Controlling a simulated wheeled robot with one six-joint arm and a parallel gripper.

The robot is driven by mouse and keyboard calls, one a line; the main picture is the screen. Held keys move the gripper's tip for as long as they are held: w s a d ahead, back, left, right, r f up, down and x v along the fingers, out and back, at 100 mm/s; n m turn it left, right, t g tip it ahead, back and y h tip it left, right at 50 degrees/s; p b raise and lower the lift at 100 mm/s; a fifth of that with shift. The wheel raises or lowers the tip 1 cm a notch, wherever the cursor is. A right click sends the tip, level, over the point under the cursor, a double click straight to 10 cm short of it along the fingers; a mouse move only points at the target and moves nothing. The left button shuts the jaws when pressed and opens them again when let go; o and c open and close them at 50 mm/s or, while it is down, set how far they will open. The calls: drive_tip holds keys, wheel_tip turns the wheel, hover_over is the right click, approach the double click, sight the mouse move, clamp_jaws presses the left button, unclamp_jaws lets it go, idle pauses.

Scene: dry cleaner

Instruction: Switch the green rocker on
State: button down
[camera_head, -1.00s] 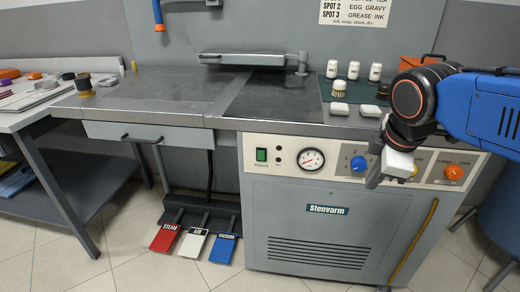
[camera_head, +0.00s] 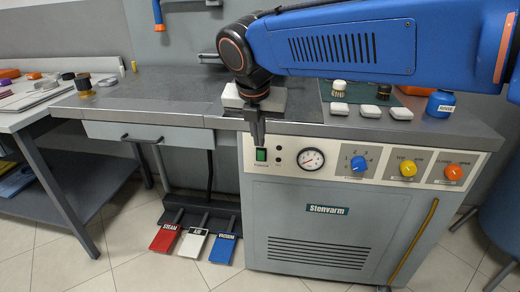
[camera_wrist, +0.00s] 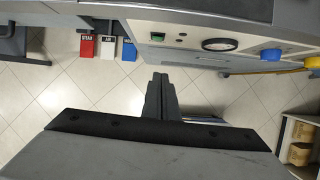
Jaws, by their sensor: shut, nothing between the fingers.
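The green rocker (camera_head: 261,155) sits at the left end of the control panel on the grey machine. In the wrist view the green rocker (camera_wrist: 157,37) shows near the top, left of the gauge. My gripper (camera_head: 258,143) is shut and empty, pointing down in front of the panel's left end. In the head view its fingertips overlap the top of the rocker's frame. In the wrist view my gripper (camera_wrist: 161,78) appears apart from the rocker. I cannot tell the exact gap, nor which way the rocker is tipped.
Right of the rocker are two dark dots, a gauge (camera_head: 311,159), a blue knob (camera_head: 359,163), a yellow knob (camera_head: 408,168) and an orange knob (camera_head: 453,172). Red, white and blue pedals (camera_head: 223,248) stand on the floor below. White blocks (camera_head: 370,111) and bottles stand on the top.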

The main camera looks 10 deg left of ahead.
sight(259, 153)
drive_tip(key=shift+a+n, duration=0.3)
drive_tip(key=shift+a, duration=0.25)
drive_tip(key=x, duration=0.3)
drive_tip(key=w+x, duration=0.1)
drive_tip(key=x, duration=0.3)
drive_tip(key=w+x, duration=0.1)
drive_tip(key=x, duration=0.2)
drive_tip(key=shift+w+r, duration=0.1)
drive_tip(key=shift+r, duration=0.05)
drive_tip(key=shift+w+r, duration=0.15)
drive_tip(key=shift+w, duration=0.7)
drive_tip(key=shift+w, duration=0.15)
drive_tip(key=shift+w+r+g, duration=0.1)
drive_tip(key=shift+w+g, duration=0.15)
drive_tip(key=shift+g, duration=0.15)
drive_tip(key=shift+r, duration=0.15)
